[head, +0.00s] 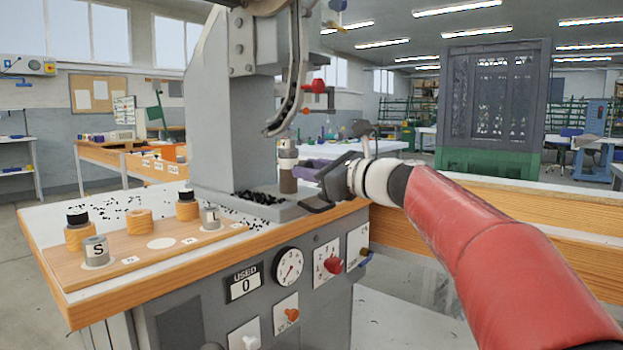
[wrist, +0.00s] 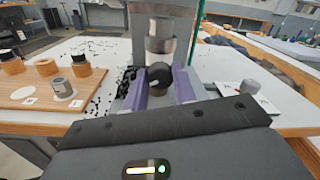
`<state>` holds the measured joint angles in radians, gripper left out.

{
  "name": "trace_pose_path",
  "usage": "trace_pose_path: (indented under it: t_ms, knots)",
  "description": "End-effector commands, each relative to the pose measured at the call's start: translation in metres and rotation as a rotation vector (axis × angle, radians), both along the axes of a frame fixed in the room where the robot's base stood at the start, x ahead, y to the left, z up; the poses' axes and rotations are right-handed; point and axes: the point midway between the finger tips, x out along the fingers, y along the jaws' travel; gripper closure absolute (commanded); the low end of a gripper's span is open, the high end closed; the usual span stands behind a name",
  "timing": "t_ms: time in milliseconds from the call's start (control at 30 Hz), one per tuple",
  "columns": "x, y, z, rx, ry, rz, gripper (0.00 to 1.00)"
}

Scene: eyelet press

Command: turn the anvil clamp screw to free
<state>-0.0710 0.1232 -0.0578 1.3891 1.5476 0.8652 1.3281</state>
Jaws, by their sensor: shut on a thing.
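The anvil clamp screw is a dark round knob (wrist: 160,75) with a pale mark, low on the front of the press below the metal anvil (wrist: 160,38). My gripper (wrist: 160,88) has its two purple fingers on either side of the knob, shut on it. In the head view my gripper (head: 307,172) reaches in from the right beside the anvil post (head: 288,180). The knob is hidden there behind the gripper. I cannot read from the mark how far the screw is turned.
A wooden board (head: 130,255) with dark-topped pots and grey dies lies left on the bench. Black eyelets (head: 258,197) are scattered by the anvil. The front panel has a dial (head: 288,267), a "USED 0" counter (head: 245,283) and a red knob (head: 332,265).

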Motion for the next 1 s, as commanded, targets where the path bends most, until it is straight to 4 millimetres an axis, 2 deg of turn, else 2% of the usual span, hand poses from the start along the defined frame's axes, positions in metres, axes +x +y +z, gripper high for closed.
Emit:
trace_pose_path:
  t_ms: [67, 1000]
  knots:
    - [0.0005, -0.0008, -0.0044, -0.047, -0.059, -0.002, 0.96]
    - [0.0008, -0.0006, -0.0048, -0.596, -0.762, 0.001, 0.96]
